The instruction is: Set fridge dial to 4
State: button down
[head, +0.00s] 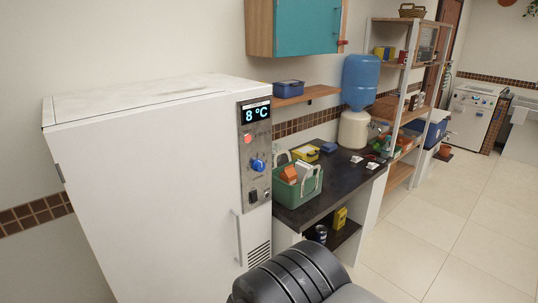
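The white fridge (150,185) stands at the left, with its door shut. A grey control panel (257,180) runs down its right side. The display (255,113) at the panel's top reads 8 °C. Below it is a small red-orange button (248,139). The blue dial (258,165) sits under the button; its number marks are too small to read. A dark switch (253,195) is lower down. My gripper is not in view. A dark ridged part at the bottom centre seems to be my own arm.
The fridge handle (238,238) juts out below the panel. A dark counter (335,180) beside the fridge holds a green crate (297,192) and a blue water jug (360,80). A teal cabinet (307,27) hangs above. Tiled floor (440,220) at the right is clear.

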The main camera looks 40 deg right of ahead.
aim_at(259, 166)
jog(key=z, duration=0.9)
